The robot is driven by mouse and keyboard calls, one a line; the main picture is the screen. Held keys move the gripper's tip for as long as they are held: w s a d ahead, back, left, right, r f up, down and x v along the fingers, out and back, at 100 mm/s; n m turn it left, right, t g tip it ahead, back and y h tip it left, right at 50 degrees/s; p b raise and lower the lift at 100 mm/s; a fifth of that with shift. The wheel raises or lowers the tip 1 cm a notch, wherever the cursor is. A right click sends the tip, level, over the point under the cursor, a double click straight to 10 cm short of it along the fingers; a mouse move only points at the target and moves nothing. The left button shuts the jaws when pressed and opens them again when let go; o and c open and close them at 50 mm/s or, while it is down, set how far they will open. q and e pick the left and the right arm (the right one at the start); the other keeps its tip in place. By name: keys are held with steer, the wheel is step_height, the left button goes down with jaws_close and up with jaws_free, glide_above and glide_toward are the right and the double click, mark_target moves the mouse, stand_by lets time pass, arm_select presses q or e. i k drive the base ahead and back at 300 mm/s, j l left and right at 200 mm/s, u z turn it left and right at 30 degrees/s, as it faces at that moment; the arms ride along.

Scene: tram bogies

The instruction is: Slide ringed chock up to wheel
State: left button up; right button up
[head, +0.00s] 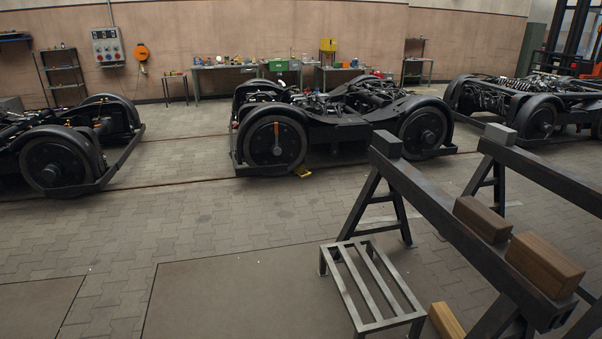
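A black tram bogie (335,108) stands on rails in the middle of the head view. Its front left wheel (262,146) is dark and round with a pale rim and carries an upright orange strip. A small yellow object (302,171), which looks like a chock, lies on the floor just right of the foot of this wheel. I cannot make out a ring on it, or whether it touches the wheel. Neither of my grippers is in view.
Dark steel trestles (455,215) bearing wooden blocks (543,262) fill the right foreground. A grey slatted step (372,290) stands beside them. Other bogies stand left (65,150) and right (535,105). Paved floor (200,215) is clear at centre left.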

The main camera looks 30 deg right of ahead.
mark_target(302, 168)
steer(key=i+l+z, duration=0.1)
steer(key=i+z, duration=0.35)
steer(key=i, duration=3.15)
steer(key=i+z, duration=0.1)
steer(key=i, duration=0.85)
steer(key=i+l+z, duration=0.1)
steer(key=i+z, duration=0.25)
steer(key=i, duration=0.15)
steer(key=i+z, duration=0.35)
steer(key=i+j+z, duration=0.2)
steer(key=i+z, duration=0.2)
steer(key=i, duration=0.2)
steer(key=i+j+z, duration=0.35)
steer(key=i+l+z, duration=0.3)
steer(key=i+z, duration=0.2)
steer(key=i, duration=0.15)
steer(key=i+z, duration=0.5)
steer(key=i, duration=0.15)
steer(key=i+j+z, duration=0.15)
steer(key=i+z, duration=0.35)
steer(key=i, duration=0.15)
steer(key=u, duration=0.45)
steer(key=i+u, duration=0.15)
steer(key=u, duration=0.3)
steer(key=l+u, duration=0.1)
steer(key=u, duration=0.35)
steer(key=l+u, duration=0.1)
steer(key=u, duration=0.35)
steer(key=i+l, duration=0.05)
